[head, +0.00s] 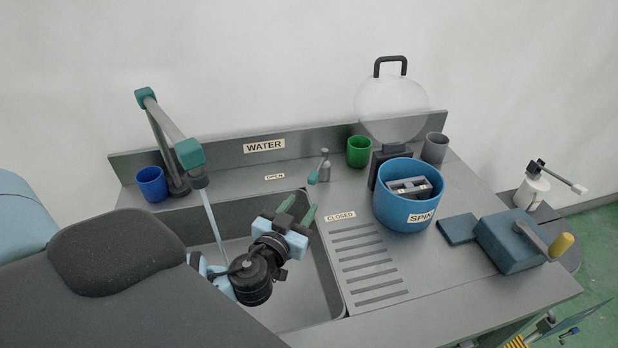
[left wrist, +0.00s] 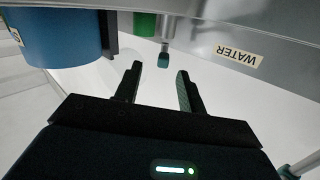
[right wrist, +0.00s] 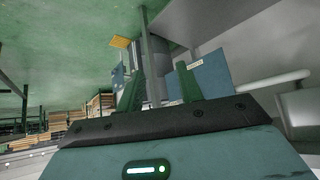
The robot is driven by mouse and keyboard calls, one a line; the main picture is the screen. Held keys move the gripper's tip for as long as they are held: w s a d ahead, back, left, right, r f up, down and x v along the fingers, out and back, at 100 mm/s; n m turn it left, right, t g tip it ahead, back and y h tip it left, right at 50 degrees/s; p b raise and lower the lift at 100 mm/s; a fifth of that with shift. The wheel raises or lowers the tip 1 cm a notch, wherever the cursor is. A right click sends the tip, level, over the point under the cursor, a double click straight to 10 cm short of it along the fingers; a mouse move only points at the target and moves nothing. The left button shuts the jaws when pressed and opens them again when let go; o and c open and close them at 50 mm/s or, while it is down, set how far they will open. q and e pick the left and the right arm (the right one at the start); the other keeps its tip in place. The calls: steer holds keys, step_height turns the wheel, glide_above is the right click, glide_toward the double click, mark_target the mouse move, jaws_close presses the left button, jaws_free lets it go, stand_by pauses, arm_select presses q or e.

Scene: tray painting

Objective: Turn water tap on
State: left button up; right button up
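The tap lever (head: 324,168) stands behind the sink, a grey post with a teal-tipped handle, between the OPEN label (head: 275,177) and the CLOSED label (head: 340,216). The tap spout (head: 190,154) is at the left, and a pale blue water stream (head: 213,222) runs from it into the sink. My left gripper (head: 297,209) is over the sink, open and empty, just in front of the lever and apart from it. In the left wrist view the lever's teal tip (left wrist: 164,58) shows ahead of the fingers. My right gripper (right wrist: 158,84) is open, low beside the counter.
The sink (head: 325,290) lies below my left gripper. A blue SPIN tub (head: 405,217), green cup (head: 359,152), grey cup (head: 434,148) and blue crank box (head: 510,244) stand to the right. A blue cup (head: 151,184) is by the spout. Counter parts show near my right gripper.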

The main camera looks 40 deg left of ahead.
mark_target(311, 182)
arm_select(q)
steer(key=w, duration=0.2)
steer(key=w+a+n+y, duration=0.1)
steer(key=w, duration=0.1)
steer(key=w+a+r+n, duration=0.1)
steer(key=w, duration=0.1)
steer(key=shift+w+r, duration=0.1)
steer(key=shift+w, duration=0.1)
steer(key=shift+w+a, duration=0.2)
steer(key=shift+w, duration=0.5)
arm_select(e)
steer(key=shift+s+a+f, duration=0.1)
steer(key=shift+a+f, duration=0.05)
steer(key=shift+a, duration=0.3)
steer(key=shift+s+a+f, duration=0.1)
steer(key=shift+a+f, duration=0.05)
steer(key=shift+a, duration=0.25)
arm_select(q)
steer(key=c, duration=0.4)
jaws_close()
arm_select(e)
steer(key=shift+r, duration=0.1)
